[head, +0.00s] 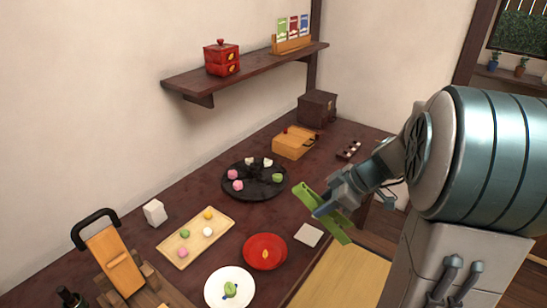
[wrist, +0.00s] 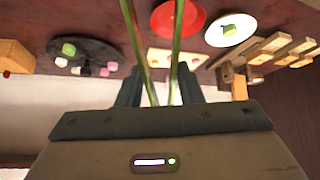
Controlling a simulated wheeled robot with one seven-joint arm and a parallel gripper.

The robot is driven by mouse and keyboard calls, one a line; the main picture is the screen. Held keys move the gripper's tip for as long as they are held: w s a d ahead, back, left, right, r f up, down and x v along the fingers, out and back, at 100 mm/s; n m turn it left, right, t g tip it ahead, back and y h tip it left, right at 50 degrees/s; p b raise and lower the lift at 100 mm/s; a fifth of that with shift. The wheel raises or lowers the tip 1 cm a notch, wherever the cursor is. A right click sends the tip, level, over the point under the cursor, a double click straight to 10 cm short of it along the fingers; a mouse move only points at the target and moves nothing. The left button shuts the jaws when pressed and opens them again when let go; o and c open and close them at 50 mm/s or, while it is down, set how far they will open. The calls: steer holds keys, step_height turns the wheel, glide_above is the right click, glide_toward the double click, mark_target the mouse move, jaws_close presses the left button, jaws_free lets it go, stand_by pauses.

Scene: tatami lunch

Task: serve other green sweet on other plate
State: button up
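One green sweet (head: 277,178) is on the round black tray (head: 262,194) at its right side. Another green sweet (head: 185,234) is on the pale wooden tray (head: 180,258). A third green sweet (head: 230,289) lies on the white plate (head: 212,290); it also shows in the wrist view (wrist: 228,28). The red plate (head: 265,245) with a gold mark holds no sweet. My gripper (head: 322,213), with long green fingers, hangs in the air right of the black tray and red plate. In the wrist view its fingers (wrist: 153,10) are apart, with nothing between them.
Pink, white and yellow sweets share the trays. A white square (head: 308,235) lies near the red plate. A wooden box (head: 294,143), a dark box (head: 317,106) and a small dark tray (head: 349,150) stand toward the back. A shelf (head: 250,68) juts from the wall.

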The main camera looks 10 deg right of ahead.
steer(key=w+f+m+t+h, duration=0.1)
steer(key=w+f+m+h, duration=0.1)
steer(key=w+f+m, duration=0.1)
steer(key=w+d+f+m+t+h, duration=0.1)
steer(key=w+f+m+t+h, duration=0.1)
steer(key=w+m, duration=0.4)
steer(key=shift+w+d+f, duration=0.15)
steer(key=shift+w+f, duration=0.25)
steer(key=shift+w, duration=0.3)
steer(key=shift+d, duration=0.1)
